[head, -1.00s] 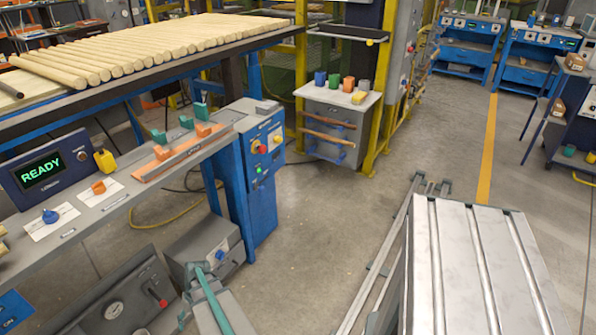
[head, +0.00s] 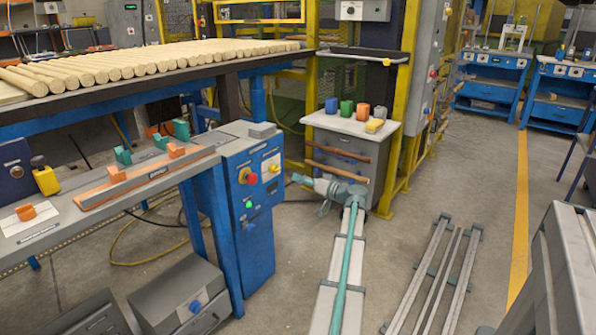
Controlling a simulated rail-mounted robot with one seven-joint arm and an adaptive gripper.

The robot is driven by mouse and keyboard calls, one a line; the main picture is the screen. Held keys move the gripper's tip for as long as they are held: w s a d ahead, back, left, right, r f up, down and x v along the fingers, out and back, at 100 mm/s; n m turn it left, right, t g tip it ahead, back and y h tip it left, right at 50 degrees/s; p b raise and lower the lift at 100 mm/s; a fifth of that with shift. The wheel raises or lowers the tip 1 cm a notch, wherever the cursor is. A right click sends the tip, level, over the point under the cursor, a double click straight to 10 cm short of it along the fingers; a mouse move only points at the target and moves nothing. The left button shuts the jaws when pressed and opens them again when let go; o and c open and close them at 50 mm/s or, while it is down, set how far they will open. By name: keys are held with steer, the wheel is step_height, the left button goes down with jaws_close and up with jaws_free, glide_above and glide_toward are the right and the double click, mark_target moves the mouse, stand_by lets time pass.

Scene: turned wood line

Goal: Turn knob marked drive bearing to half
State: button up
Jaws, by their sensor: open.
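No label reading drive bearing is legible in the head view, so I cannot tell which knob bears that mark. An orange knob (head: 26,212) sits on a white plate on the grey bench at the left edge. A blue knob (head: 195,307) is on the front of a grey box under the bench. The blue cabinet (head: 262,230) carries a red button (head: 248,176) and a yellow control (head: 273,168). My gripper (head: 307,190) is open and empty, in front of the drawer unit and to the right of the blue cabinet, apart from every knob.
Wooden rods (head: 150,60) lie on the rack at the back left. An orange fixture (head: 145,180) with green blocks stands on the bench. The drawer unit (head: 345,140) holds coloured cups. Metal rails (head: 440,270) lie on the open floor; a metal slatted surface (head: 570,270) is at the right.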

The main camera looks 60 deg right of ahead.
mark_target(278, 170)
steer(key=shift+n, duration=0.4)
steer(key=w+b, duration=0.1)
steer(key=w, duration=0.4)
steer(key=w+b, duration=0.1)
steer(key=w, duration=0.5)
steer(key=shift+a+r+b, duration=0.1)
steer(key=shift+a+b, duration=0.1)
steer(key=shift+b, duration=0.1)
steer(key=shift+c, duration=0.3)
steer(key=c, duration=1.1)
